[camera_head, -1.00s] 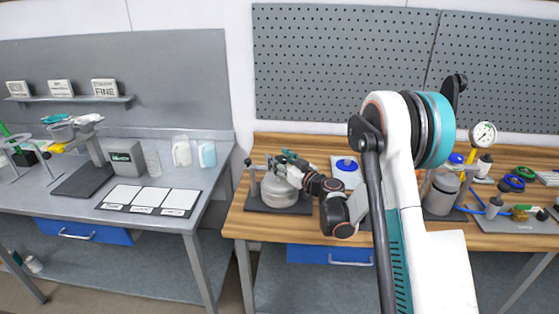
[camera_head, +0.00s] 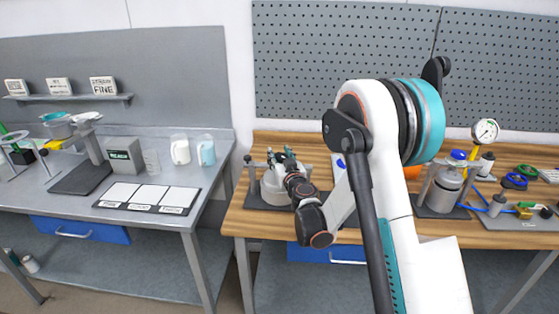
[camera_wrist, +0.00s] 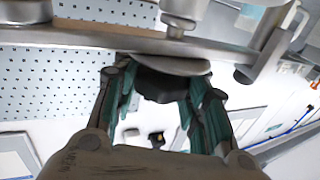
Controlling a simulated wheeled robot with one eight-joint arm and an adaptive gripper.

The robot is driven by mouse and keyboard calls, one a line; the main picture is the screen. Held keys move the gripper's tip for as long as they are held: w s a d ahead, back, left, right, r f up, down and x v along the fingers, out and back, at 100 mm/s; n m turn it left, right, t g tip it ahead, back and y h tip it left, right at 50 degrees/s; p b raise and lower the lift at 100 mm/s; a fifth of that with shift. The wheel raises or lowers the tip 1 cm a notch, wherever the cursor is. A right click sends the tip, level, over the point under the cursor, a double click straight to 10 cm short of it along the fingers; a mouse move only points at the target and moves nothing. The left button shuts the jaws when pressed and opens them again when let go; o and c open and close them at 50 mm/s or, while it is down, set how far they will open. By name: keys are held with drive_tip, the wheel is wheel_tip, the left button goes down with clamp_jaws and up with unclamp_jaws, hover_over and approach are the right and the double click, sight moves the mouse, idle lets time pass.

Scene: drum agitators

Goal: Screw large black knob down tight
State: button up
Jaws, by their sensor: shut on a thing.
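The large black knob (camera_wrist: 160,84) shows in the wrist view, between my fingers and against a round metal disc on a flat metal bar (camera_wrist: 110,37). My gripper (camera_wrist: 162,78) is shut on the knob, with teal-lined fingers on both sides of it. In the head view my gripper (camera_head: 287,160) is at the top of a clamp frame over a pale grey drum (camera_head: 272,190), at the left end of the wooden bench. The knob is hidden there by my gripper and wrist.
The wooden bench (camera_head: 262,228) also holds a second drum agitator (camera_head: 443,190), a pressure gauge (camera_head: 485,131) and coloured hose coils on the right. The grey table (camera_head: 90,180) on the left holds white cards, jugs and a box. A pegboard stands behind.

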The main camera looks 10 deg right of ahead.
drive_tip(key=m+h+b, duration=0.1)
drive_tip(key=m+h, duration=0.1)
drive_tip(key=h, duration=0.2)
drive_tip(key=m+g+h, duration=0.1)
drive_tip(key=m+h, duration=0.2)
drive_tip(key=h, duration=0.1)
drive_tip(key=shift+a+m+g+h+b, duration=0.15)
drive_tip(key=shift+m+g+h+b, duration=0.15)
drive_tip(key=shift+b, duration=0.05)
drive_tip(key=shift+d+m+g+h+b, duration=0.2)
drive_tip(key=shift+m+g+h+b, duration=0.15)
drive_tip(key=shift+m+g+h, duration=2.15)
drive_tip(key=shift+h, duration=0.5)
drive_tip(key=o, duration=1.1)
drive_tip(key=v, duration=1.2)
drive_tip(key=shift+s+f, duration=0.1)
